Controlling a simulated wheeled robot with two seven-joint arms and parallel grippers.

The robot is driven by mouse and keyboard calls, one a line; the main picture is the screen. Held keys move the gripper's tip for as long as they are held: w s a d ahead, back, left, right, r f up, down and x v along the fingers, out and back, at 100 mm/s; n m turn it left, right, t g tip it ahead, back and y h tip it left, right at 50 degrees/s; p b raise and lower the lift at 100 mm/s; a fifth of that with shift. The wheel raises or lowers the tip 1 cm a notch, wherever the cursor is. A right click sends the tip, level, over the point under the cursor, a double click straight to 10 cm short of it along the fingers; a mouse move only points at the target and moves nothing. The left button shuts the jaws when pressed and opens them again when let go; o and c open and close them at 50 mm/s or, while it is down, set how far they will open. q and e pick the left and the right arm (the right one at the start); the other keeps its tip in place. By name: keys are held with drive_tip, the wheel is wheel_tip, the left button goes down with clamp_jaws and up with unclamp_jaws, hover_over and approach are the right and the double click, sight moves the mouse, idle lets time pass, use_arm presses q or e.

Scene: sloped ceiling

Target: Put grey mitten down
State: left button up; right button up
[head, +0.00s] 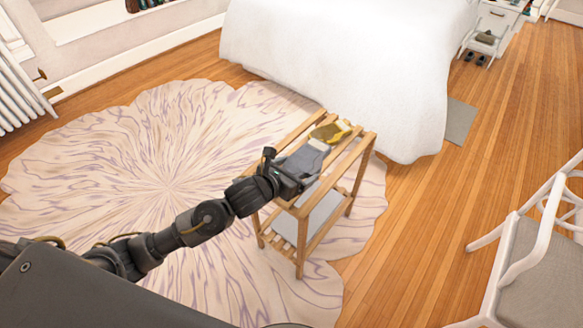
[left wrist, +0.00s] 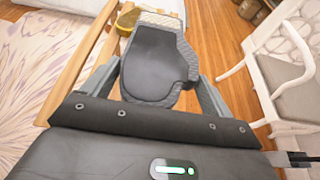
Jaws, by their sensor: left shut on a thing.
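The grey mitten (head: 304,161) is held by my left gripper (head: 291,179) at the top of a small wooden slatted rack (head: 359,152). In the left wrist view the mitten (left wrist: 158,62) lies between the two fingers of the left gripper (left wrist: 158,82), its ribbed pale cuff pointing away from me. I cannot tell whether the mitten touches the rack's top. My right gripper is not in view.
A yellow and brown item (head: 331,131) lies on the rack's far end, just beyond the mitten's cuff. A white-covered bed (head: 335,65) stands behind the rack. A white chair (head: 540,260) is at right. A patterned rug (head: 150,165) lies left; wooden floor is clear between rack and chair.

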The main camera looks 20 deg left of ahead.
use_arm(q)
drive_tip(key=shift+w+a+f, duration=0.25)
drive_tip(key=shift+w+a, duration=0.2)
drive_tip(key=shift+w, duration=0.1)
drive_tip(key=shift+w+a+f, duration=0.25)
drive_tip(key=shift+w+a, duration=0.15)
drive_tip(key=shift+w, duration=0.1)
drive_tip(key=w+a+f, duration=0.1)
drive_tip(key=f, duration=0.1)
drive_tip(key=w+f, duration=0.1)
drive_tip(key=w+a+f, duration=0.1)
drive_tip(key=f, duration=0.1)
drive_tip(key=shift+w+a+f, duration=0.3)
drive_tip(key=shift+a+f, duration=0.05)
wheel_tip(320, 180, down, 3)
drive_tip(key=shift+w+a+f, duration=0.1)
drive_tip(key=shift+w, duration=0.05)
drive_tip(key=shift+f, duration=0.1)
drive_tip(key=shift+f, duration=0.1)
drive_tip(key=shift+b, duration=0.3)
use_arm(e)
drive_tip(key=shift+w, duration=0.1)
use_arm(q)
drive_tip(key=shift+f, duration=0.1)
drive_tip(key=o, duration=0.9)
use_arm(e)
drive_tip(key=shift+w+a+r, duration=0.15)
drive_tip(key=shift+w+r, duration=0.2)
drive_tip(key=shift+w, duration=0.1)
